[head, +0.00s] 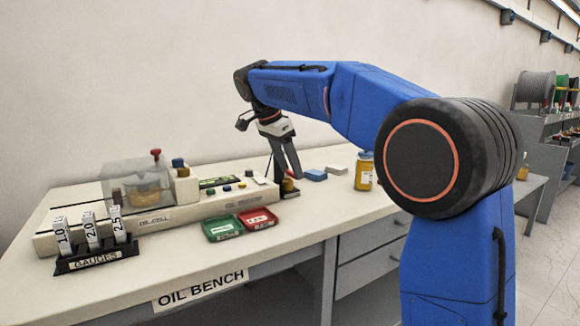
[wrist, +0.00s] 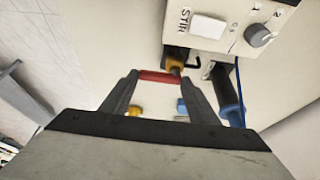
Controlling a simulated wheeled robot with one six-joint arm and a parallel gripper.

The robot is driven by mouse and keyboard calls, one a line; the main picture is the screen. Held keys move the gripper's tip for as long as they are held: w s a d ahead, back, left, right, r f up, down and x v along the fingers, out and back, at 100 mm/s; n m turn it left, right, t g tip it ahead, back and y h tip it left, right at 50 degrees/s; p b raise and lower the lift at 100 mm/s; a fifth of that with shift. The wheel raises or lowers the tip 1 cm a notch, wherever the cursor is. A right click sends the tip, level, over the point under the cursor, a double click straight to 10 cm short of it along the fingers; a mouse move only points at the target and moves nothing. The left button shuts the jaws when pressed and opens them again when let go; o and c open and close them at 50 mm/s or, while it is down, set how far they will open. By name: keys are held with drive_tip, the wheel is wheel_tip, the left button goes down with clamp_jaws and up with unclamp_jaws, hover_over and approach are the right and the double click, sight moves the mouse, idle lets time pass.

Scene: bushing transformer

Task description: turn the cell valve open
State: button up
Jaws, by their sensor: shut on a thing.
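The cell valve shows in the wrist view as a red handle bar (wrist: 157,76) beside a brass-coloured body (wrist: 174,63), at the edge of the white unit marked STIR. My gripper (wrist: 160,84) has one finger at each end of the red bar and is shut on it. In the head view my gripper (head: 287,176) points down at the right end of the oil cell unit (head: 150,217), low over the bench. There the fingers mostly hide the valve. I cannot tell the valve's exact angle.
A blue-handled tool (wrist: 229,100) hangs close to the right finger. Green tray (head: 222,228) and red tray (head: 258,219) lie in front of the unit. A blue block (head: 315,175) and amber jar (head: 363,172) stand to the right. A gauge rack (head: 97,257) stands at left.

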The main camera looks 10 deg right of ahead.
idle(0.4)
drive_tip(key=o, duration=1)
drive_tip(key=shift+o, duration=0.2)
